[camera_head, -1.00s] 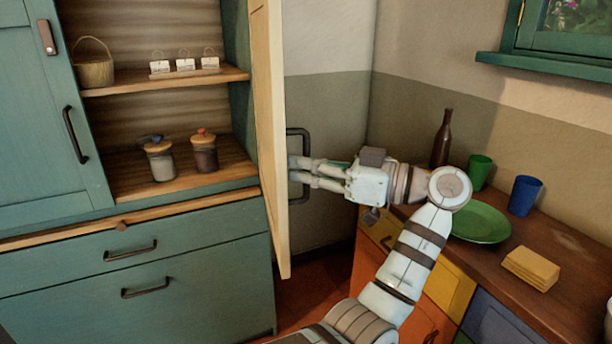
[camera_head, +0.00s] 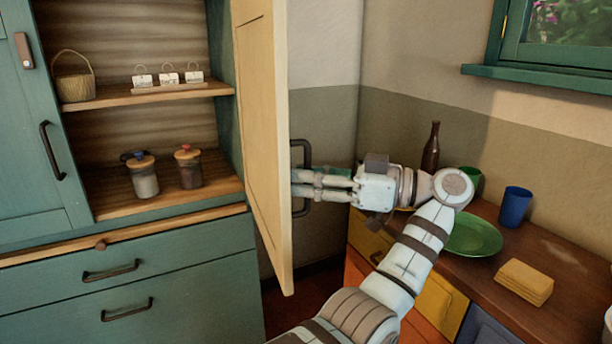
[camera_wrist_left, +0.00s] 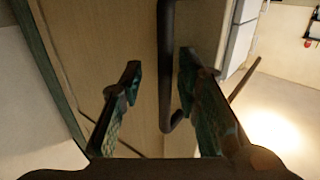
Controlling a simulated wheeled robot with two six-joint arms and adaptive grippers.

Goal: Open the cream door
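The cream door (camera_head: 262,130) stands wide open from the right side of the green cabinet, its inner face toward the shelves. Its dark bar handle (camera_head: 307,150) is on the outer face, to the right of the door's free edge. My left gripper (camera_head: 300,185) is at this handle, its fingers pointing at the door. In the left wrist view the gripper (camera_wrist_left: 160,95) has its fingers apart, with the handle (camera_wrist_left: 166,60) running between them, closer to the right finger. I cannot tell whether a finger touches it. My right gripper is not in view.
The open shelves hold a basket (camera_head: 76,82), small tags (camera_head: 168,78) and two jars (camera_head: 188,168). To the right, a wooden counter (camera_head: 570,255) carries a bottle (camera_head: 430,148), a green plate (camera_head: 472,236), a blue cup (camera_head: 515,206) and yellow napkins (camera_head: 525,280). Walls stand behind the door.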

